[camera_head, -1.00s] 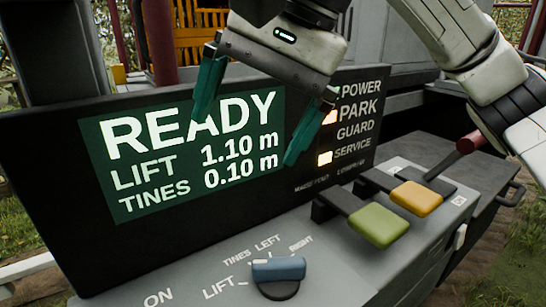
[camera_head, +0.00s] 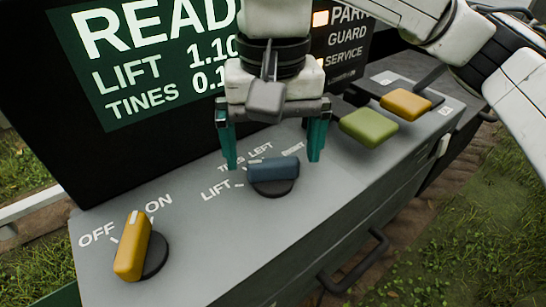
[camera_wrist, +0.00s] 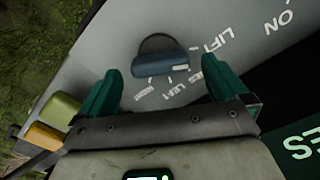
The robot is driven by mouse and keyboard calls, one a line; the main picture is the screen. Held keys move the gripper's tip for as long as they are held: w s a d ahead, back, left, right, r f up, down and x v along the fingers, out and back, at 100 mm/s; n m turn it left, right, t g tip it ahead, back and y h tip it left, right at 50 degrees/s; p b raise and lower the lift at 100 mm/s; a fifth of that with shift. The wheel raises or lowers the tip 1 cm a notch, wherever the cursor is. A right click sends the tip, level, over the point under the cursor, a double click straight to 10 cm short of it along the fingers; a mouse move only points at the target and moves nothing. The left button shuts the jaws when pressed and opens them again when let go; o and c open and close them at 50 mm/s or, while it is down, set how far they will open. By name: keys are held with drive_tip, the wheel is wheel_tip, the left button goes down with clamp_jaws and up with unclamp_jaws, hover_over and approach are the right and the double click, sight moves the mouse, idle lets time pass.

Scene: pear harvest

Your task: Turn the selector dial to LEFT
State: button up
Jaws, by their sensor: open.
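The selector dial is a blue-grey bar knob (camera_head: 273,170) on a dark round base on the sloping grey panel. It also shows in the wrist view (camera_wrist: 160,64). Its white mark is at the knob's left end in the head view, on the LIFT and TINES side. The LEFT label (camera_head: 260,148) is behind the knob; RIGHT is partly hidden. My gripper (camera_head: 272,160) is open, with teal fingers pointing down either side of the dial. In the wrist view (camera_wrist: 163,80) the knob lies just beyond and between the fingertips, with no contact visible.
A yellow OFF/ON knob (camera_head: 132,245) stands at the front left, pointing towards ON. Green (camera_head: 369,128) and orange (camera_head: 406,104) paddles sit to the right of my gripper. The dark display (camera_head: 150,60) rises behind. A handle (camera_head: 355,262) juts from the panel's front.

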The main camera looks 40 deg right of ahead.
sight(273, 172)
drive_tip(key=shift+f, duration=1.25)
drive_tip(key=shift+c, duration=0.3)
drive_tip(key=c, duration=0.9)
